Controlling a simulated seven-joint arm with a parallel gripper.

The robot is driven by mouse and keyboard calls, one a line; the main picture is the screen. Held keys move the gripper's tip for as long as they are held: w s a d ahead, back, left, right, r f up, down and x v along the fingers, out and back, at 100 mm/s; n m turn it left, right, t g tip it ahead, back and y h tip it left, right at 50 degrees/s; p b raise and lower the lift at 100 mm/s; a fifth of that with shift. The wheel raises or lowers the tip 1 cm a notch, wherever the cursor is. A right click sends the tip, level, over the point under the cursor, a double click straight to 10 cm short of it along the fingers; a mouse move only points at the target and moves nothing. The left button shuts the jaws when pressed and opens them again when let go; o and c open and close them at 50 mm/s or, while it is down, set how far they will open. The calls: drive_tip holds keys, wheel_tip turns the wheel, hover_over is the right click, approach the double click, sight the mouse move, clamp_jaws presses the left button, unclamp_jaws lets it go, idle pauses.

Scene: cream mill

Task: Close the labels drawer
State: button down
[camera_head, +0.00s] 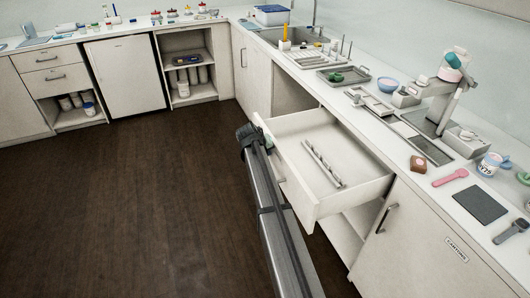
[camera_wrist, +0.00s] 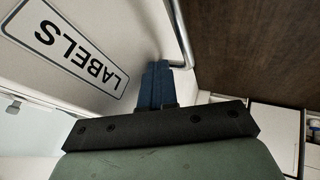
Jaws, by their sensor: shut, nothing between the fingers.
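The labels drawer (camera_head: 340,190) is pulled well out from the right-hand counter in the head view. A thin pale rack or strip (camera_head: 323,165) lies inside it. In the wrist view the drawer's front shows a LABELS plate (camera_wrist: 78,50) and a metal bar handle (camera_wrist: 183,38). My gripper (camera_head: 246,137) is at the front of the drawer, near its far left corner. Its blue fingers (camera_wrist: 157,80) are shut and empty, close beside the handle and the front panel. I cannot tell whether they touch either; the head view hides the fingertips.
The counter above holds trays (camera_head: 342,76), a blue bowl (camera_head: 387,85), a mixer-like machine (camera_head: 445,90) and a dark mat (camera_head: 480,203). A cabinet marked CARTONS (camera_head: 456,250) stands right of the drawer. The dark floor (camera_head: 130,180) to the left is clear.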

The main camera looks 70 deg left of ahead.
drive_tip(key=w, duration=2.8)
drive_tip(key=shift+w, duration=0.35)
